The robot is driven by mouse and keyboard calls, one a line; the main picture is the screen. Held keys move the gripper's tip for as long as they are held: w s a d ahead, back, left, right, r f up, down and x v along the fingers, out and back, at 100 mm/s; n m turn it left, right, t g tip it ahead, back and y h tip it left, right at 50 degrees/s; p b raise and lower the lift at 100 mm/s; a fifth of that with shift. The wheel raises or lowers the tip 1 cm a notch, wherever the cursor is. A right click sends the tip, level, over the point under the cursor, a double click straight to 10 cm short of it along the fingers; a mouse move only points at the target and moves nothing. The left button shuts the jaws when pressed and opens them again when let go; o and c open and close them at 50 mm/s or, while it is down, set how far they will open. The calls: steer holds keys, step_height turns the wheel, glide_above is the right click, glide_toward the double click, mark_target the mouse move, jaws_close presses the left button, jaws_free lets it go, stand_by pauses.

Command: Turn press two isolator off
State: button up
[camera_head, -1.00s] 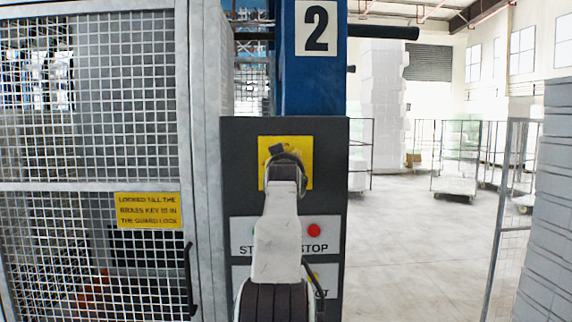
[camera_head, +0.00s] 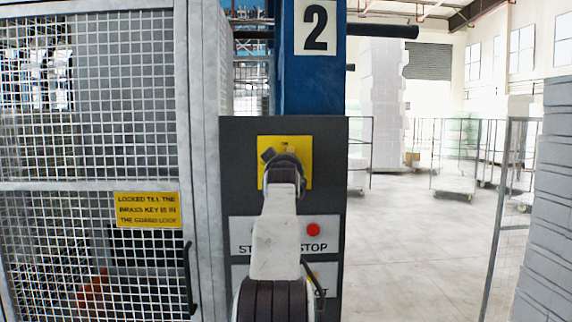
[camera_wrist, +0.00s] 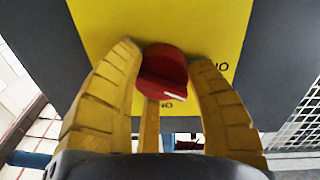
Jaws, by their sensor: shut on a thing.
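The isolator's red knob (camera_wrist: 163,72) stands on a yellow plate (camera_wrist: 200,25) in the wrist view. A white mark on the knob faces the lower right of that view. Small lettering on the plate is upside down and partly covered by a finger. In the head view the yellow plate (camera_head: 302,148) is on the dark panel (camera_head: 240,150) below the number 2 sign (camera_head: 316,27). My gripper (camera_head: 283,160) is in front of it and hides the knob.
A red stop button (camera_head: 313,230) is on the panel just right of my arm. A mesh guard (camera_head: 90,130) with a yellow notice (camera_head: 147,210) stands at left. A grey block stack (camera_head: 548,200) stands at right. Open floor (camera_head: 410,250) lies between panel and stack.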

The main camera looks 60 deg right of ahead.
steer(key=n, duration=0.5)
steer(key=shift+w+a+r+t+h+b, duration=0.2)
steer(key=shift+r+t+h+b, duration=0.1)
steer(key=shift+r+b, duration=0.1)
steer(key=shift+n, duration=0.4)
steer(key=o, duration=1.1)
steer(key=shift+w+f, duration=0.2)
steer(key=shift+o, duration=0.3)
steer(key=shift+s, duration=0.1)
steer(key=shift+f, duration=0.15)
steer(key=r+v, duration=0.1)
steer(key=v, duration=1.1)
steer(key=shift+f, duration=0.35)
